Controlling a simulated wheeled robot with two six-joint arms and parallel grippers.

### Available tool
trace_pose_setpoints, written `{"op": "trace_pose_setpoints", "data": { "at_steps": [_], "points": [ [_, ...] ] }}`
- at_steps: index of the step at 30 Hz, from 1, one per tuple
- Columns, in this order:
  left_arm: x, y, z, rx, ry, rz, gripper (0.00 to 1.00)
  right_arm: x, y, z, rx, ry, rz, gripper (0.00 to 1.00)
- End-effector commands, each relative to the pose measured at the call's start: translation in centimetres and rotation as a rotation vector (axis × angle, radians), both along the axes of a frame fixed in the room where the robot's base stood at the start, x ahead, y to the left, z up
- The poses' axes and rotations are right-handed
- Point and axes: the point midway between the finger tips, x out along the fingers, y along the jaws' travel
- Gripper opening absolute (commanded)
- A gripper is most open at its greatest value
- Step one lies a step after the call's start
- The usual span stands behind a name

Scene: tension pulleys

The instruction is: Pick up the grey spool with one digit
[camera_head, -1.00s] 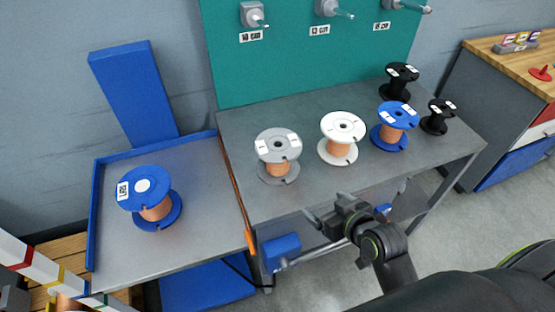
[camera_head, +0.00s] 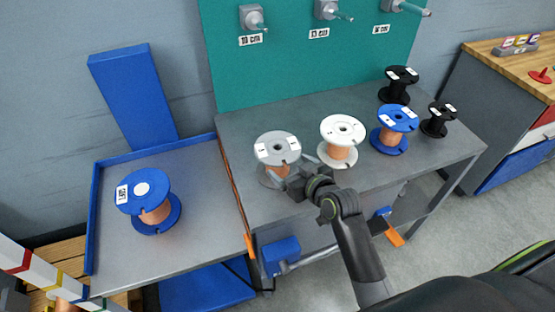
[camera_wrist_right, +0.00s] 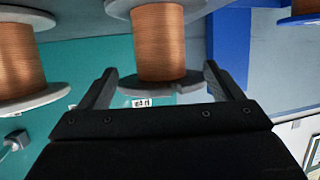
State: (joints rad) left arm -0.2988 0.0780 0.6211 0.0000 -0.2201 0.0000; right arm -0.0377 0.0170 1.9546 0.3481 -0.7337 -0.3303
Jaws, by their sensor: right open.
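The grey spool (camera_head: 278,149) with copper winding stands upright on the grey table, to the left of the white spool (camera_head: 341,138). My right gripper (camera_head: 284,173) is open at the grey spool's near right side and hides part of its lower flange. In the right wrist view, which is upside down, the grey spool's copper winding (camera_wrist_right: 158,42) lies ahead, in line with the gap between the open fingers (camera_wrist_right: 160,75). I cannot tell whether the fingers touch it. The digits on its labels are too small to read. My left gripper is not in view.
The white spool stands close to the right of my gripper; its winding shows at left in the wrist view (camera_wrist_right: 20,65). A blue spool (camera_head: 393,130) and two black spools stand farther right. Another blue spool (camera_head: 154,205) is on the blue-edged left table. A teal panel (camera_head: 285,75) with pegs stands behind.

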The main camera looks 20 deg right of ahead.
Motion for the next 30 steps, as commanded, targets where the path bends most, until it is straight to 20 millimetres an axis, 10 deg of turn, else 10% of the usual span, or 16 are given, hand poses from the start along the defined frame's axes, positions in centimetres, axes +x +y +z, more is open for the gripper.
{"op": "trace_pose_setpoints", "data": {
  "at_steps": [24,30],
  "points": [
    [-0.2,0.1,0.2,0.001,0.003,0.000,0.36,4.8,1.1,-1.9,0.000,0.000,-0.001,0.86],
    [-0.2,0.1,0.2,0.002,0.003,0.000,0.36,4.8,1.1,-1.9,0.000,0.000,-0.001,0.60]
  ]
}}
